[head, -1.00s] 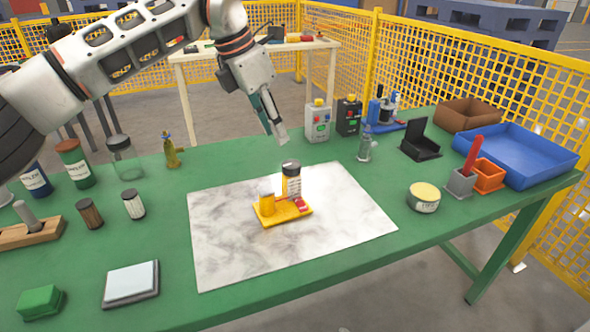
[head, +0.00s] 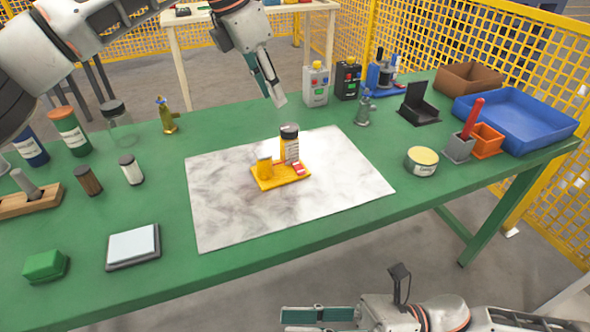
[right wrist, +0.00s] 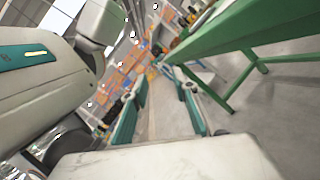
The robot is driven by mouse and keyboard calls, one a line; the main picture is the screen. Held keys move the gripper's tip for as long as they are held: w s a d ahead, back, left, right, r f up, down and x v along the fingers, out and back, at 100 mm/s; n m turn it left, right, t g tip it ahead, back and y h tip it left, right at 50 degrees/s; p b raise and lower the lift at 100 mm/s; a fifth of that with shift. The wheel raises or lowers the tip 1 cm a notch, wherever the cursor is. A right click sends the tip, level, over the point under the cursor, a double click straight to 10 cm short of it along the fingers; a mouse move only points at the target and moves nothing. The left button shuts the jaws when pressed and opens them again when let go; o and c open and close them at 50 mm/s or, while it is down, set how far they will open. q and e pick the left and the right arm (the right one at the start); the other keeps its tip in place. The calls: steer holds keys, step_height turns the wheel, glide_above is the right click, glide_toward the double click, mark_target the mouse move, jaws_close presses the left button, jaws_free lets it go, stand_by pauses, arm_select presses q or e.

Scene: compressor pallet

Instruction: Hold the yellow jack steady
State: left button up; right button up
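The yellow jack (head: 267,184) sits on a white marbled mat (head: 225,222) on the green table, with a yellow upright part. A black-capped bottle (head: 289,144) with a pale label and a small red piece (head: 299,168) are on its yellow base. My left gripper (head: 278,100) hangs above and behind the jack, apart from it; its fingers show edge-on, so their gap is unclear. My right gripper (head: 286,321) is in front of the table's near edge, away from the jack. In the right wrist view its fingers are apart with nothing between them (right wrist: 162,92).
Grey and black boxes (head: 316,85) and a small bottle (head: 364,108) stand behind the mat. Jars and a green block (head: 45,266) are at left. The mat around the jack is bare.

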steer(key=shift+t+h, duration=0.6)
steer(key=shift+h, duration=0.2)
steer(key=w+a+r, duration=0.1)
steer(key=w, duration=0.3)
steer(key=w+a+r, duration=0.2)
steer(key=w, duration=0.3)
steer(key=w+a+r, duration=0.2)
steer(key=w, duration=0.2)
steer(key=shift+w+r, duration=0.25)
steer(key=shift+w, duration=0.1)
steer(key=w+d+r+n+t+h, duration=0.1)
steer(key=w+d+r+n+t, duration=0.15)
steer(key=w, duration=0.65)
steer(key=w+d+r+n+t+h, duration=0.1)
steer(key=w+d+r+t, duration=0.25)
steer(key=w, duration=0.45)
glide_toward(264, 161)
steer(key=w, duration=0.1)
steer(key=w+a, duration=0.2)
steer(key=shift+a+f+m+g, duration=0.2)
steer(key=shift+f+m+g, duration=0.05)
steer(key=shift+f+g, duration=0.1)
steer(key=x, duration=0.7)
steer(key=shift+w+a+f, duration=0.1)
steer(key=shift+a+f, duration=0.1)
steer(key=shift+a, duration=0.05)
